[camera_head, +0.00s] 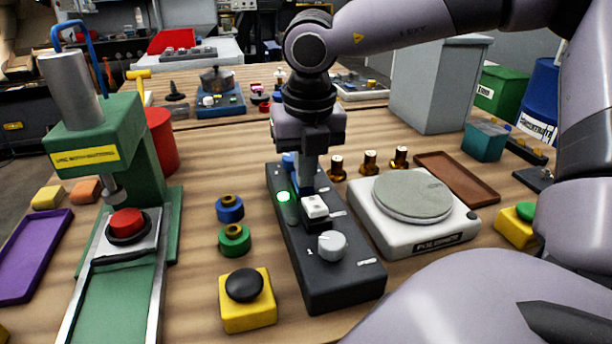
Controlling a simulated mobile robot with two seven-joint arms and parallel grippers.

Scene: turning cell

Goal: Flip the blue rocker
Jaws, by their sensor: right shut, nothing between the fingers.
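A black control box (335,285) stands on the wooden bench in the middle of the view. It carries a lit green lamp (283,197), a white rocker (315,206) and a white knob (332,245). A blue part (288,160), probably the blue rocker, shows at the far end of the box, mostly hidden behind my right gripper, so its tilt cannot be told. My right gripper (307,187) points down over the box, shut and empty, just beyond the white rocker. Whether its tips touch the blue part cannot be told. My left gripper is not in view.
A green press (150,150) stands at the left. A white polisher (410,235) is close to the right of the box, with brass pieces (370,161) behind. Blue and green rings (234,240) and a yellow button box (247,312) are close on the left.

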